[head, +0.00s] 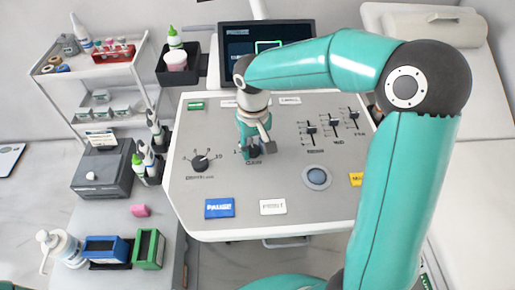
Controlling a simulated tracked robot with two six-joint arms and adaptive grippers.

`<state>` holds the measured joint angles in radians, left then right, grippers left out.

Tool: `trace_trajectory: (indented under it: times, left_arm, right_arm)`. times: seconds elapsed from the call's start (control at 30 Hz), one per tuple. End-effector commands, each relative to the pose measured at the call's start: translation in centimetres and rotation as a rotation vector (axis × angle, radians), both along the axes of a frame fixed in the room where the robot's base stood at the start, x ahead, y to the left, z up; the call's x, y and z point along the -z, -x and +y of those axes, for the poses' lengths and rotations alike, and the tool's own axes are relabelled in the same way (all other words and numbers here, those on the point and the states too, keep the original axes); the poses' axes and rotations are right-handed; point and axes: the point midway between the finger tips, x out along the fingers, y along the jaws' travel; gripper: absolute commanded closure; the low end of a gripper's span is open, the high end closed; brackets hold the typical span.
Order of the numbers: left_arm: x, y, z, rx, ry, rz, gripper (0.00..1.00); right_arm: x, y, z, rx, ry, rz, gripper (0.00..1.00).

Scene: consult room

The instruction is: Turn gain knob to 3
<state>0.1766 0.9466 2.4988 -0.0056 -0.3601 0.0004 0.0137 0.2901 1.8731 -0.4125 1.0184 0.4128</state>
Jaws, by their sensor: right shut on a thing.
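The gain knob (254,153) is a dark knob on the light grey console panel (240,190), with a partly covered dial around it. My right gripper (255,151) points down from above and is shut on it. The gripper and wrist hide most of the knob and its scale, so I cannot read its setting. Another black knob (200,163) with a numbered dial sits to the left, apart from the gripper. My left gripper is not in view.
Several sliders (332,122) stand right of the gripper. A round button (317,177), a blue PAUSE button (219,208) and a white button (273,207) lie nearer. A monitor (262,42) stands behind. A bottle holder (152,158) stands left of the console.

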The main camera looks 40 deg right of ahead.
Motion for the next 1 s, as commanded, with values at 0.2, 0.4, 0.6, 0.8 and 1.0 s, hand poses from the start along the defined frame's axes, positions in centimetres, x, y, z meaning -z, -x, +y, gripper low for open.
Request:
trace_trajectory:
  times: [0.2,0.4,0.6,0.8,1.0]
  left_arm:
    - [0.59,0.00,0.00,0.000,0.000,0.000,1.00]
    - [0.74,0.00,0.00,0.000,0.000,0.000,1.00]
    - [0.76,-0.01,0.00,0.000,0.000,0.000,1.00]
    - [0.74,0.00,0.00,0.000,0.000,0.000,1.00]
    - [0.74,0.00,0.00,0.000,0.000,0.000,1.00]
  right_arm:
    - [-0.21,-0.47,-0.05,0.116,-0.001,-0.018,1.00]
    - [-0.29,-0.46,-0.15,0.167,0.000,-0.019,1.00]
    - [-0.35,-0.44,-0.23,0.179,0.002,-0.019,1.00]
    - [-0.37,-0.44,-0.30,0.179,0.003,-0.020,1.00]
    - [-0.31,-0.35,-0.30,0.178,0.003,-0.016,0.44]
